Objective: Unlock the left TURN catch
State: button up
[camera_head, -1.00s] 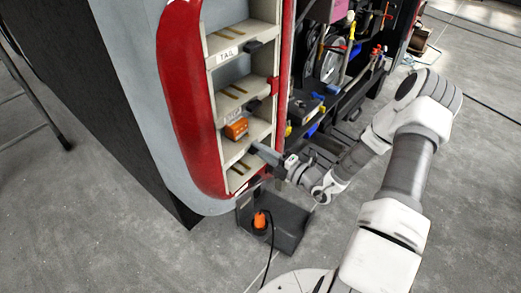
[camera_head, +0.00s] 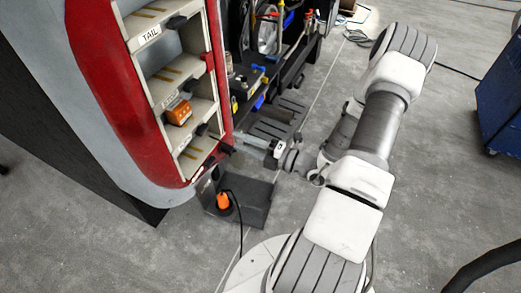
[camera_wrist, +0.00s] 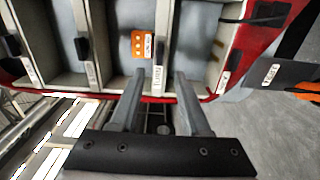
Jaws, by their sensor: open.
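The cream shelf rack (camera_head: 160,92) stands in the red and grey coach end at left. Black catches sit on its shelf edges; one (camera_head: 201,130) is right of the orange block (camera_head: 179,112), another (camera_head: 177,22) is by the TAIL label. In the wrist view a black catch (camera_wrist: 160,50) is right of the orange block (camera_wrist: 142,45), beyond a label (camera_wrist: 157,80) that seems to read TURN. My gripper (camera_wrist: 160,78) is open and empty, its fingers either side of that label. Whether they touch the rack is unclear. In the head view it is right of the rack, its tips hard to make out.
A dark stand (camera_head: 252,203) with an orange plug (camera_head: 223,200) and cable is on the floor below the rack. Racks with tools and wheels (camera_head: 268,35) are behind. A blue cabinet (camera_head: 500,95) stands at right. Grey floor is open at lower left and right.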

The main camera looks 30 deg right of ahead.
jog(key=v, duration=0.6)
dwell(0.3)
